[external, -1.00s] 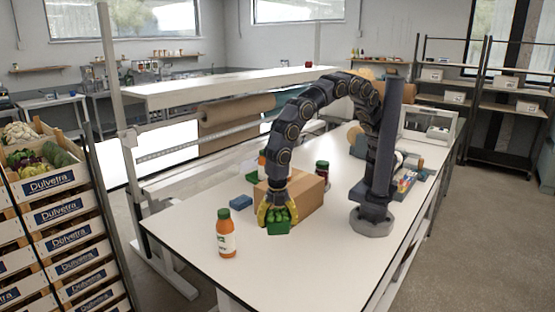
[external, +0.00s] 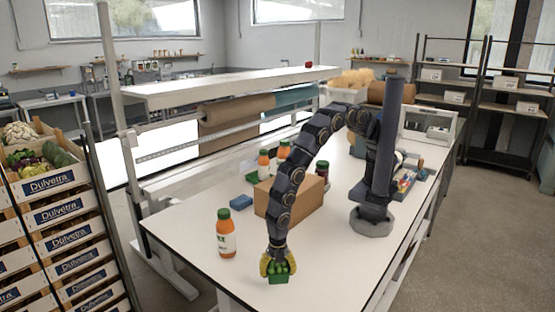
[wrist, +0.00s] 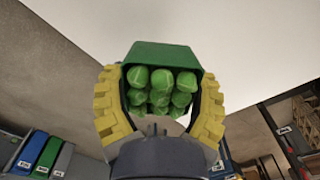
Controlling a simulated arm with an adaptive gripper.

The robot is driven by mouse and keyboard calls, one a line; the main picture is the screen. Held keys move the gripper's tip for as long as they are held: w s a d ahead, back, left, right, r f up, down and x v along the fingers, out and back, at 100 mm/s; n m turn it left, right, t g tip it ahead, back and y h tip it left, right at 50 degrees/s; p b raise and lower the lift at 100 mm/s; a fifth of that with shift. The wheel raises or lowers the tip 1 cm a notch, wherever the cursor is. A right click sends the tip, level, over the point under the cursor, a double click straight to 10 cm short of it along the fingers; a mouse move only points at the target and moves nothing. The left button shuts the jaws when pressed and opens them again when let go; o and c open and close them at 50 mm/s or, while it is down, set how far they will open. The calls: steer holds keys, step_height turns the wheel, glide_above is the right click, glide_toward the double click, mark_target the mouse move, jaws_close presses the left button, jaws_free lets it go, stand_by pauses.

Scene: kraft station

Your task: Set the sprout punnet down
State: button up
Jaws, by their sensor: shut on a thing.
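The sprout punnet (external: 278,277) is a small green tub with several round green sprouts. It also shows in the wrist view (wrist: 162,56), where the sprouts sit inside its green rim. My gripper (external: 276,268) has yellow padded fingers, which also show in the wrist view (wrist: 160,103) on both sides of the punnet. It is shut on the punnet near the front edge of the white table (external: 330,258). I cannot tell whether the punnet's underside touches the table.
An orange juice bottle (external: 226,233) with a green cap stands left of my gripper. A cardboard box (external: 305,197), a blue block (external: 241,202) and more bottles (external: 264,163) stand farther back. The table right of the punnet is clear.

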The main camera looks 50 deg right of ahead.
mark_target(278, 290)
step_height(278, 290, down, 5)
steer(key=shift+r, duration=0.1)
stand_by(0.3)
steer(key=o, duration=1.2)
